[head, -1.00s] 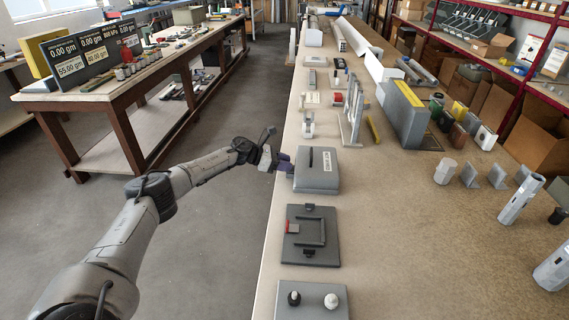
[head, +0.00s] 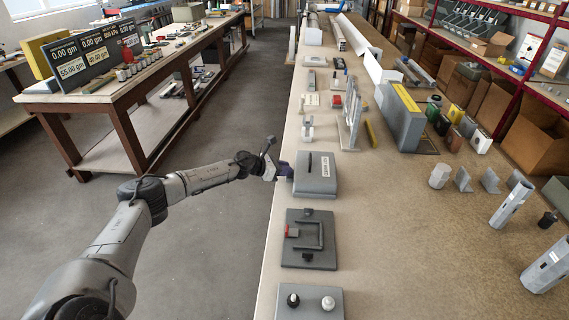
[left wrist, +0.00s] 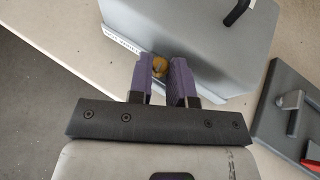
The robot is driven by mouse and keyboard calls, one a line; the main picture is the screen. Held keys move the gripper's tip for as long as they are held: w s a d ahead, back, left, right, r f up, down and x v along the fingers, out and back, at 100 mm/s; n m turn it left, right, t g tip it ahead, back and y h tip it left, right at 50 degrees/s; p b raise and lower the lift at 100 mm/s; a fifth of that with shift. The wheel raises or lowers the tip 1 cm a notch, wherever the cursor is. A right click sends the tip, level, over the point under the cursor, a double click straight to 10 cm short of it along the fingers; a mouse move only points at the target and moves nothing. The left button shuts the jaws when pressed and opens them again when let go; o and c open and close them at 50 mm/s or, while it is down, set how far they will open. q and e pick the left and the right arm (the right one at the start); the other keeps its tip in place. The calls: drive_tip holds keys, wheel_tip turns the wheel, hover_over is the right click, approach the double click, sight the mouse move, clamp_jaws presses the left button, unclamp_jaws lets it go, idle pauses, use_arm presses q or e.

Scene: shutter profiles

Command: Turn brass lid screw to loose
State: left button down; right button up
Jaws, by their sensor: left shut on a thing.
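The brass lid screw (left wrist: 159,66) is a small round golden head on the near side of a grey lidded box (left wrist: 200,40), seen in the left wrist view. My left gripper (left wrist: 160,72) has its two purple fingers shut on the screw, one on each side, hiding part of it. In the head view the box (head: 318,178) sits at the bench's left edge, with a dark slot or handle and a white label on top. There my left gripper (head: 284,169) reaches its left side from over the floor. The screw is hidden in the head view. My right gripper is not in view.
A grey plate with a dark bracket and red block (head: 309,240) lies in front of the box. A plate with a black and a white knob (head: 310,302) is nearer still. A small clamp-like fixture (head: 307,128) stands behind the box.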

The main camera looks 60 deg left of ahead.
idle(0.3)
use_arm(q)
drive_tip(key=c, duration=1.1)
unclamp_jaws()
